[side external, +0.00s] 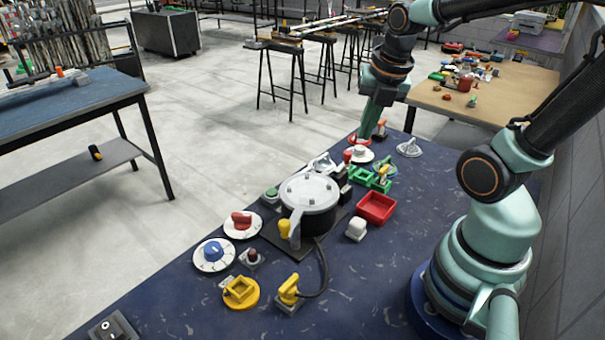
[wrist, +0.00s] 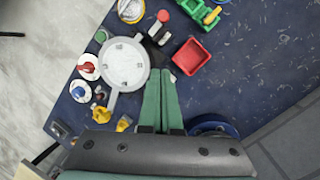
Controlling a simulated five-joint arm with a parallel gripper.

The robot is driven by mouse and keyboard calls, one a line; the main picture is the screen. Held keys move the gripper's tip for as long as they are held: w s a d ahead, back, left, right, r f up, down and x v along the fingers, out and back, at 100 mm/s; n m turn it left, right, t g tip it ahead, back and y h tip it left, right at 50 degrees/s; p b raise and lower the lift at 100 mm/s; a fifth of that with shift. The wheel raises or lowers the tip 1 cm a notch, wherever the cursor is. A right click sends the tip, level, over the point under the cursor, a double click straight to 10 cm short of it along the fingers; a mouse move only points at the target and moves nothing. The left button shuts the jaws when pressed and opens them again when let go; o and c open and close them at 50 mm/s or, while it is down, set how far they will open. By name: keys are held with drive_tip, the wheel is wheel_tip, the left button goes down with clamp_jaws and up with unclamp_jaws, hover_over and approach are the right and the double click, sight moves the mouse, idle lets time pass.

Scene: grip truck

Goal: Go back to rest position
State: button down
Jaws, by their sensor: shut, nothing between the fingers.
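My gripper (side external: 363,137) points down at the far end of the blue work table (side external: 180,305), close to a red knob and a white round dial (side external: 361,155) there. I cannot tell in the side view whether it touches anything. In the wrist view its two long green fingers (wrist: 160,72) lie side by side, shut and empty. Their tips appear between the grey-lidded round pot (wrist: 125,66) and the open red tray (wrist: 190,57).
Dials with a red knob (side external: 241,221) and a blue knob (side external: 213,252), yellow parts (side external: 240,291), a green part (side external: 369,181) and a white block (side external: 356,229) crowd the table. A wooden table (side external: 500,100) stands at the back right.

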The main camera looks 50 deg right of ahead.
drive_tip(key=a+r+m+t, duration=0.1)
drive_tip(key=a+m, duration=0.3)
drive_tip(key=m, duration=0.8)
drive_tip(key=w+a+r+m+t+y, duration=0.1)
drive_tip(key=a+r+m, duration=0.2)
drive_tip(key=m, duration=1)
drive_tip(key=shift+w+a+t, duration=0.2)
drive_tip(key=shift+a+t, duration=0.1)
drive_tip(key=shift+a, duration=0.9)
drive_tip(key=c, duration=1.5)
unclamp_jaws()
drive_tip(key=shift+c, duration=0.2)
